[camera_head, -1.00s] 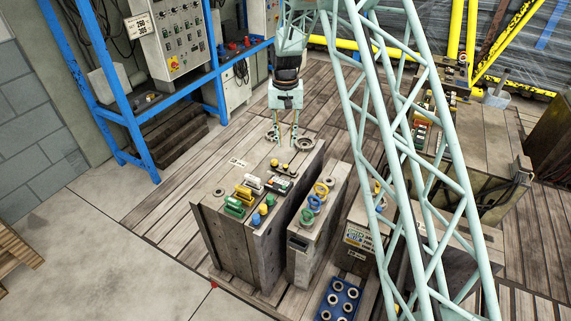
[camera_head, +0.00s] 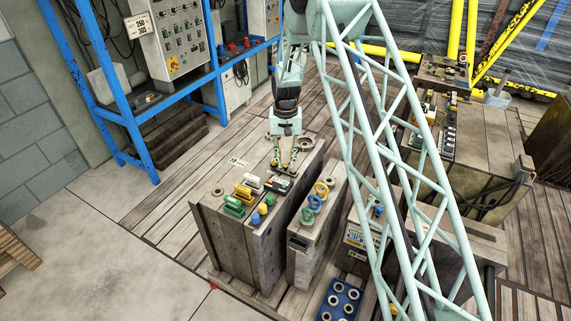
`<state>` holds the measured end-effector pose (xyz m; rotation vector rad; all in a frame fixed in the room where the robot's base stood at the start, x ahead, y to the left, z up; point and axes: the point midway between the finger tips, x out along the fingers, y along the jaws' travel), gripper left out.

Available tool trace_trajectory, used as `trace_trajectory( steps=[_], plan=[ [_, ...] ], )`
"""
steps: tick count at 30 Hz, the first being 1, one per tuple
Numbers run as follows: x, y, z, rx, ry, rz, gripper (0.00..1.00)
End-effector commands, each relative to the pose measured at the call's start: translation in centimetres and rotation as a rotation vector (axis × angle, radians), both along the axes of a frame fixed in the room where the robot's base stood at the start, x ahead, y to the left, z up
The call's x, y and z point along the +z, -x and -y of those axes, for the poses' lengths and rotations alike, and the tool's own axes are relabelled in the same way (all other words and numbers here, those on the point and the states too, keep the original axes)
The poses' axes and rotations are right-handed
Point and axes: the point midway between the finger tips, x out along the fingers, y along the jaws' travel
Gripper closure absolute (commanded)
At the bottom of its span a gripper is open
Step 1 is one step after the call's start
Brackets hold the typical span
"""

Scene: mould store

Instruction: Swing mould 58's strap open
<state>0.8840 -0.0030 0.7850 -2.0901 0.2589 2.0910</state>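A large grey-brown mould block (camera_head: 212,220) stands in the middle of the view, its top fitted with coloured connectors. I cannot read the number 58 on it. A short dark bar (camera_head: 274,185), perhaps the strap, lies on the top towards the back right. My gripper (camera_head: 284,171) points down over this same mould, with its two fingers visibly apart. The fingertips are at or just above the back end of the dark bar and hide part of it. I cannot tell whether they touch it.
A narrower mould (camera_head: 319,237) with coloured rings stands close on the right. A blue tray (camera_head: 338,299) of round parts is in front. My lattice arm link crosses the right side and hides part of the moulds there.

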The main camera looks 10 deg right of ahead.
Motion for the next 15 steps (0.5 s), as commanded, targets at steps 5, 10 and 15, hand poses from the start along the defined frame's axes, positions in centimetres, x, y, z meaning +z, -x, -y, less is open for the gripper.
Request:
trace_trajectory(
  steps=[5,10,15],
  plan=[
    [-0.91,-0.02,0.00,0.000,0.000,0.001,0.80],
    [-1.06,-0.03,0.00,0.000,0.000,0.001,0.80],
    [-1.05,-0.02,0.00,0.000,0.000,0.001,0.80]
  ],
)
